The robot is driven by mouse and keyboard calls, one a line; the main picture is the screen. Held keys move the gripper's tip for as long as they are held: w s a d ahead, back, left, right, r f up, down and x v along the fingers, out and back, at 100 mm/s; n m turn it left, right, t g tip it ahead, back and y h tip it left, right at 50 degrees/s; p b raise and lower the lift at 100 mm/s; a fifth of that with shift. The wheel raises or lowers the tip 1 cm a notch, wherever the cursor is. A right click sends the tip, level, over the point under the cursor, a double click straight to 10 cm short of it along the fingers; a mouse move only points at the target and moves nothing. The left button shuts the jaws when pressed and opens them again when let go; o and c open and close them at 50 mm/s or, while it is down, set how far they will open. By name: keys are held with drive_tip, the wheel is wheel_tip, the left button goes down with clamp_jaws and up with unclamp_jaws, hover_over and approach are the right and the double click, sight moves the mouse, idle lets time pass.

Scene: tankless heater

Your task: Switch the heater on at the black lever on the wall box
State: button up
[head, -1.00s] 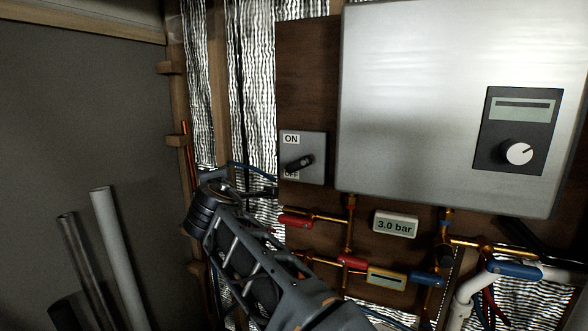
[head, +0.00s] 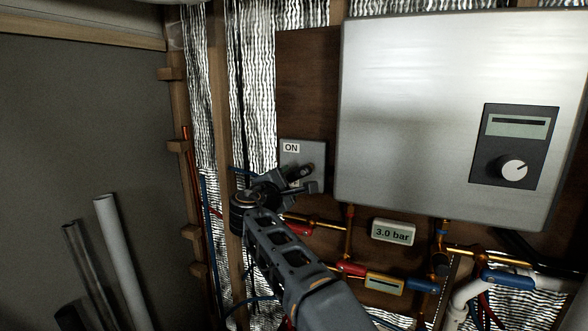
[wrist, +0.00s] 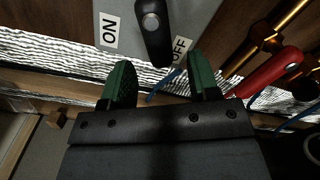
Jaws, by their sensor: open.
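The grey wall box (head: 316,157) is on the brown board, left of the large heater. Its ON label (head: 291,147) shows at the upper left; the OFF label is mostly hidden in the head view but shows in the wrist view (wrist: 179,51). The black lever (wrist: 154,36) points from its pivot toward my gripper, its free end nearer OFF than ON. My gripper (wrist: 161,78) is open, its two green fingers apart. The lever's end lies just ahead of the gap between the fingertips. I cannot tell whether they touch it.
The silver heater (head: 410,110) with its dial panel is to the right. Below the box are copper pipes, a red valve handle (wrist: 268,73) and a 3.0 bar gauge (head: 394,231). Foil insulation and a wooden stud are at the left. Loose pipes (head: 122,255) lean farther left.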

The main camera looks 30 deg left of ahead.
sight(290, 174)
drive_tip(key=shift+w+a+p, duration=0.2)
drive_tip(key=shift+w+p, duration=1)
drive_tip(key=shift+w, duration=1.15)
drive_tip(key=c, duration=0.9)
drive_tip(key=shift+a+r+m, duration=0.1)
drive_tip(key=shift+m, duration=0.2)
drive_tip(key=m, duration=0.2)
drive_tip(key=shift+a+r+m, duration=0.15)
drive_tip(key=shift+r+m, duration=0.15)
drive_tip(key=shift+r, duration=0.1)
drive_tip(key=shift+r+m+p, duration=0.2)
drive_tip(key=shift+m, duration=0.45)
drive_tip(key=shift+r+m+p, duration=0.15)
drive_tip(key=shift+r+m, duration=0.05)
drive_tip(key=shift+m, duration=0.45)
